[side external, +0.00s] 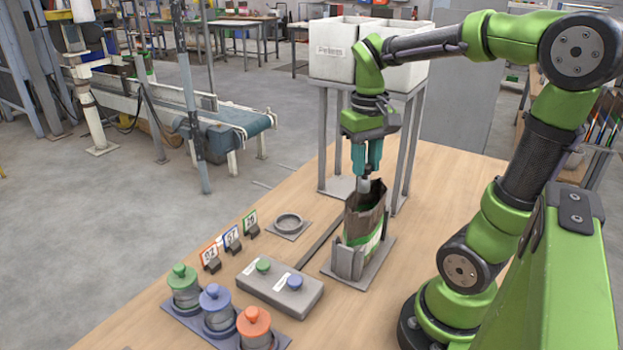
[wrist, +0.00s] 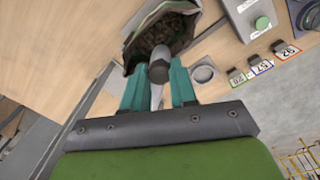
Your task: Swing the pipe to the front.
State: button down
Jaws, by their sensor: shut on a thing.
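My gripper (side external: 366,158) points down with its teal fingers above the bag, in front of the white bins. In the wrist view my gripper (wrist: 157,92) has its fingers on either side of a grey pipe (wrist: 158,70) and is shut on it. The pipe's lower end (side external: 364,185) shows below the fingertips, over the bag's mouth. The open bag (side external: 367,212), brown with a green and white band, stands upright in a grey holder (side external: 346,264). Brown pellets show inside it in the wrist view (wrist: 165,35). The pipe's upper part is hidden behind my gripper.
White bins (side external: 333,55) stand on a metal frame behind the bag. A grey box (side external: 280,290) with green and blue knobs, a round dish (side external: 288,223), numbered cards (side external: 231,240) and lidded jars (side external: 217,310) lie left of the bag. The table right of the bag is fairly clear.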

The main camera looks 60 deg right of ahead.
jog(key=w+m, duration=1.3)
jog(key=w, duration=0.7)
jog(key=shift+d+m, duration=0.3)
jog(key=shift+d, duration=0.15)
jog(key=shift+w+d+f, duration=0.1)
jog(key=shift+w, duration=0.05)
jog(key=c, duration=0.9)
grip_release()
jog(key=r, duration=1.2)
jog(key=shift+w, duration=0.2)
